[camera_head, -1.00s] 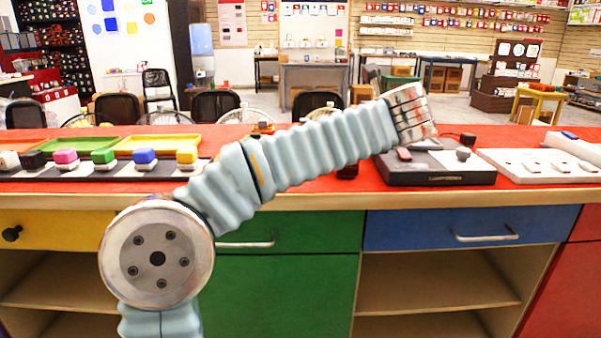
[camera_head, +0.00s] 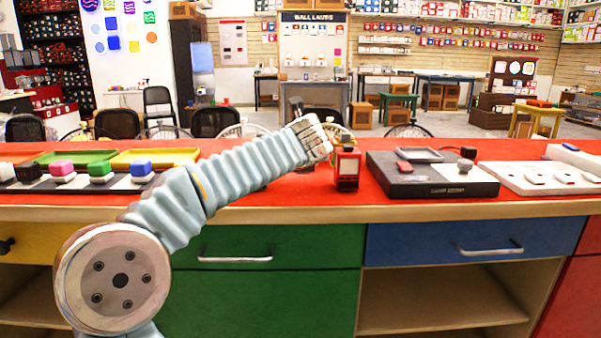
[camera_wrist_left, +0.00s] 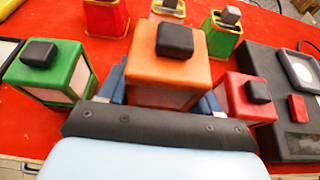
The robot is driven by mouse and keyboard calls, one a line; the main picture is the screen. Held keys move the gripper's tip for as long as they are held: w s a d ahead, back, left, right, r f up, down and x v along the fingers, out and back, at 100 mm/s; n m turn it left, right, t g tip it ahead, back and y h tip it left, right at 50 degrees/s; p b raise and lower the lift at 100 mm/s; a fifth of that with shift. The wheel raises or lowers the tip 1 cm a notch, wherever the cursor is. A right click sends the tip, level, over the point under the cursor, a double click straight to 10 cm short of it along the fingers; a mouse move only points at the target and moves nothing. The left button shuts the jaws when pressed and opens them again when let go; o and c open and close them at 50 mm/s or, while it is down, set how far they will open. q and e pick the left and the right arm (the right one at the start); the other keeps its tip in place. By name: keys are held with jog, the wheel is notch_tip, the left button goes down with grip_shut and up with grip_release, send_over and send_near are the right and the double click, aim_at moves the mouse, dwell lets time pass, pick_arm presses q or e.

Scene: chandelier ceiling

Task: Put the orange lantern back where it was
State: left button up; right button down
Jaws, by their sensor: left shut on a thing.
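The orange lantern (camera_wrist_left: 170,62) has a black square knob on top and sits between the fingers of my left gripper (camera_wrist_left: 163,92) in the left wrist view. In the head view my left gripper end (camera_head: 314,139) is over the red counter, and the lantern is hidden behind my arm. A green lantern (camera_wrist_left: 45,70) stands left of the orange one and a red lantern (camera_wrist_left: 240,97) stands close on its right. The red lantern also shows in the head view (camera_head: 346,168). I cannot tell whether the orange lantern touches the counter. My right gripper is out of view.
More lanterns stand behind, among them a red one (camera_wrist_left: 106,17) and a green-yellow one (camera_wrist_left: 222,36). A black box (camera_head: 430,182) and a white panel (camera_head: 545,178) lie to the right. Coloured blocks on a dark strip (camera_head: 120,184) and trays (camera_head: 155,157) are at the left.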

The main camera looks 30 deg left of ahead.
pick_arm(q)
jog(key=shift+a+f, duration=0.25)
jog(key=shift+a+f+b, duration=0.15)
jog(key=shift+f+b, duration=0.45)
jog(key=shift+f, duration=1.1)
jog(key=shift+w, duration=0.1)
jog(key=shift+f, duration=0.15)
jog(key=o, duration=1.5)
jog(key=shift+r, duration=0.2)
jog(key=v, duration=1.2)
